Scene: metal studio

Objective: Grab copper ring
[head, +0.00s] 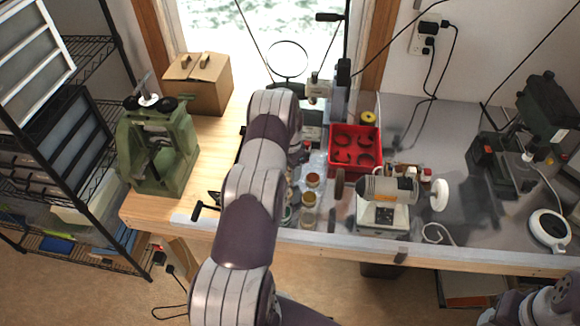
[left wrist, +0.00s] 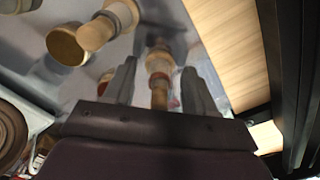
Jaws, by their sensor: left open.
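A red divided tray (head: 355,174) stands on the bench right of my left arm in the head view. Several dark, ring-like pieces (head: 343,156) lie in its compartments. Which one is copper I cannot tell. My left arm reaches over the bench, and its own links largely hide its gripper in the head view. In the left wrist view my left gripper (left wrist: 159,66) is open, with both fingers apart. A small jar with a tan top (left wrist: 158,66) shows between the fingers; I see no contact. My right gripper is out of view.
Jars (head: 309,199) stand between my left arm and the tray. A bench grinder (head: 388,189) stands in front of the tray. A green press (head: 160,145) and a cardboard box (head: 205,92) are at the left. The grey bench right of the grinder is partly clear.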

